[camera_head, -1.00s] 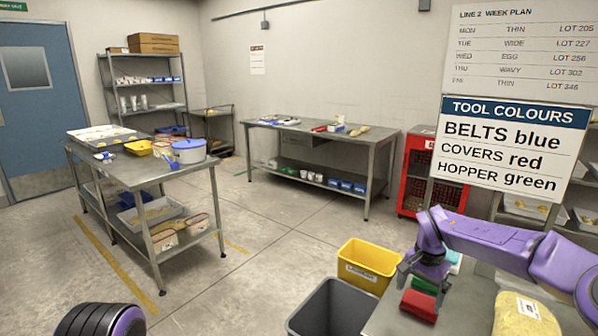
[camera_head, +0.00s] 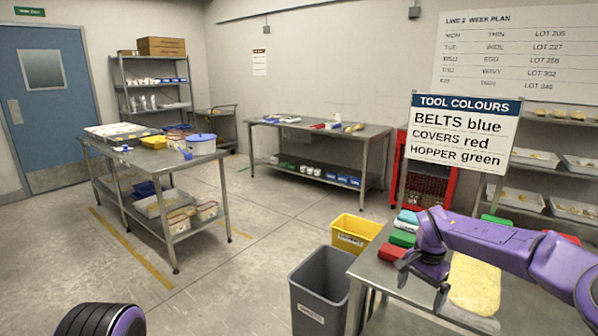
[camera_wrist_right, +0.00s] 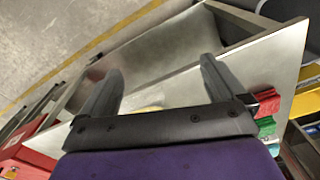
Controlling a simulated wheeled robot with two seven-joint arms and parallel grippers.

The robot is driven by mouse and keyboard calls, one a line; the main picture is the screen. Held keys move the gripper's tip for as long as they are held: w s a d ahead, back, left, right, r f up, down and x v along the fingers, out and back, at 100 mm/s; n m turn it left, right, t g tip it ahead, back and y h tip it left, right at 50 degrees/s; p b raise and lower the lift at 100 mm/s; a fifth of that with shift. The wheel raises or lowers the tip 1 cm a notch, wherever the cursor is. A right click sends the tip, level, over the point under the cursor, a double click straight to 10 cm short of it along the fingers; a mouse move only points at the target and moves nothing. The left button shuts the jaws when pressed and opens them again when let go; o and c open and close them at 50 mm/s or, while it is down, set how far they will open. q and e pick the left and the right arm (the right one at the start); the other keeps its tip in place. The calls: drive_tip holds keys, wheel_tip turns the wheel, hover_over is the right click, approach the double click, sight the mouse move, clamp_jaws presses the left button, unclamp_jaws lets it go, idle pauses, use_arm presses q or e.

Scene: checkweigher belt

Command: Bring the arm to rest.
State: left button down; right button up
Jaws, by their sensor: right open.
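My right arm, purple, comes in from the right in the head view over a steel table (camera_head: 366,272). Its gripper (camera_head: 422,279) is open and empty, pointing down near the table's front part. In the right wrist view the two dark fingers (camera_wrist_right: 160,86) stand wide apart with nothing between them; bare table top shows beyond. My left gripper is out of view; only a rounded purple and black part of mine shows at bottom left.
A grey bin (camera_head: 320,290) and a yellow bin (camera_head: 355,232) stand left of the table. A red cabinet (camera_head: 430,180) and shelving are behind. Open floor lies to the left.

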drive_tip(key=s+d+f+m+t+h, duration=0.15)
drive_tip(key=s+f+h, duration=0.25)
drive_tip(key=f, duration=0.4)
drive_tip(key=s+d+f+m+t+h, duration=0.1)
drive_tip(key=s+f+m+t+h, duration=0.3)
drive_tip(key=f, duration=0.5)
drive_tip(key=s+f+n+y, duration=0.1)
drive_tip(key=s+f+n, duration=0.2)
drive_tip(key=s, duration=0.7)
drive_tip(key=s+a+f+n+g+y, duration=0.1)
drive_tip(key=s+f+n+y, duration=0.1)
drive_tip(key=s, duration=0.9)
drive_tip(key=s+a+f+n+g+y, duration=0.1)
drive_tip(key=s+f+n, duration=0.3)
drive_tip(key=s, duration=0.7)
drive_tip(key=shift+s+a+f+n+y, duration=0.2)
drive_tip(key=shift+f+n+y, duration=0.15)
drive_tip(key=shift+f, duration=0.25)
drive_tip(key=shift+g, duration=0.25)
